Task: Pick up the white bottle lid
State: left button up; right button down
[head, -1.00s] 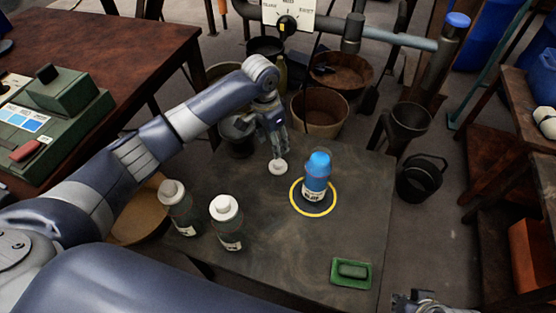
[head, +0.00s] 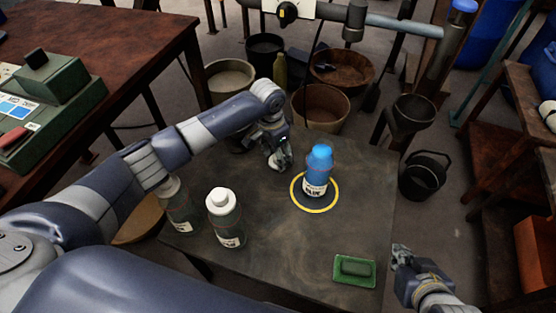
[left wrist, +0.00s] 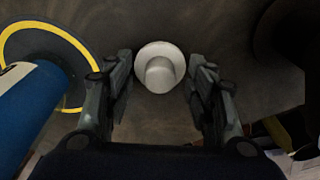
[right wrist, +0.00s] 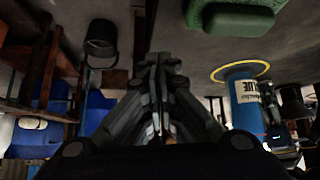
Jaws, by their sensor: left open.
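The white bottle lid (left wrist: 160,68) lies on the dark table in the left wrist view, a round disc with a raised knob. My left gripper (left wrist: 160,85) is open, with one finger on each side of the lid and a gap to each. In the head view my left gripper (head: 281,162) is low over the table, left of the blue bottle, and mostly hides the lid. My right gripper (head: 401,253) is off the table's right edge; its fingers (right wrist: 160,62) are together and empty in the right wrist view.
The blue bottle (head: 318,172) stands inside a yellow ring (head: 318,211) close to my left gripper. Two white-labelled bottles (head: 226,222) (head: 180,208) stand at the table's left, one partly behind my arm. A green tray (head: 341,279) with a green block lies at the front right.

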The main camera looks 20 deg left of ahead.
pick_arm(q)
jog(key=c, duration=0.9)
jog(key=shift+r, duration=0.1)
